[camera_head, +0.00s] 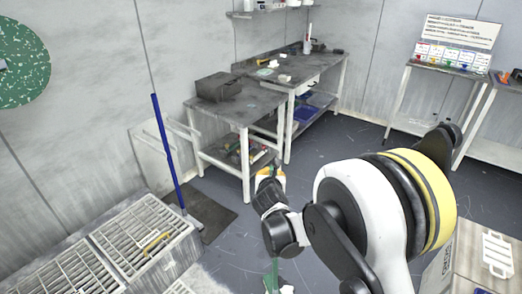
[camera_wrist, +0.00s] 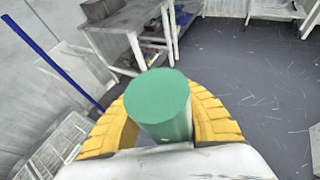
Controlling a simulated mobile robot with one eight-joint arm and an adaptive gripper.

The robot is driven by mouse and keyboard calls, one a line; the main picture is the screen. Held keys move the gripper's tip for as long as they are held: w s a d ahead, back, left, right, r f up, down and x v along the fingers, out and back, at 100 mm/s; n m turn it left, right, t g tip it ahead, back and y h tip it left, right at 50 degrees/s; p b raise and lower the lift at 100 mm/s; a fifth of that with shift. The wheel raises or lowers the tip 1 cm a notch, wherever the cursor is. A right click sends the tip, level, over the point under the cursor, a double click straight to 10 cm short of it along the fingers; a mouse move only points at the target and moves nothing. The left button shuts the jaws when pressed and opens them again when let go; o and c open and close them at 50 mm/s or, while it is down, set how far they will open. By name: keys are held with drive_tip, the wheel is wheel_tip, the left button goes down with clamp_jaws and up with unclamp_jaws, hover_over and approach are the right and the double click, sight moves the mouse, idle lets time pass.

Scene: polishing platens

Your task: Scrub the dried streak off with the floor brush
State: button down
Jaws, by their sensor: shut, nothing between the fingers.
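A blue pole (camera_head: 167,150), which looks like the floor brush's handle, leans upright near the wall, left of my gripper. Its lower end meets a dark mat, and the brush head is hard to make out. The pole also shows at the left of the wrist view (camera_wrist: 62,72). My gripper (camera_head: 270,174) has yellow fingers and is shut, in the air well right of the pole. A green cylinder (camera_wrist: 160,98) shows in the middle of the gripper in the wrist view; I cannot tell if it is part of it. I cannot make out the dried streak.
Slatted grates (camera_head: 150,225) fill the lower left, with a small yellow item on them. A dark mat (camera_head: 210,213) lies by the pole's foot. Grey workbenches (camera_head: 240,108) stand behind. A sign stand (camera_head: 450,62) is at the back right. The floor between is mostly open.

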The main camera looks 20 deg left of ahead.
drive_tip(key=shift+s+a, duration=0.1)
drive_tip(key=shift+s, duration=0.4)
drive_tip(key=shift+s+a+r, duration=0.1)
drive_tip(key=shift+s+a, duration=0.05)
drive_tip(key=shift+s, duration=0.65)
drive_tip(key=shift+s+a+r, duration=0.1)
drive_tip(key=shift+s+a, duration=0.05)
drive_tip(key=shift+s, duration=0.65)
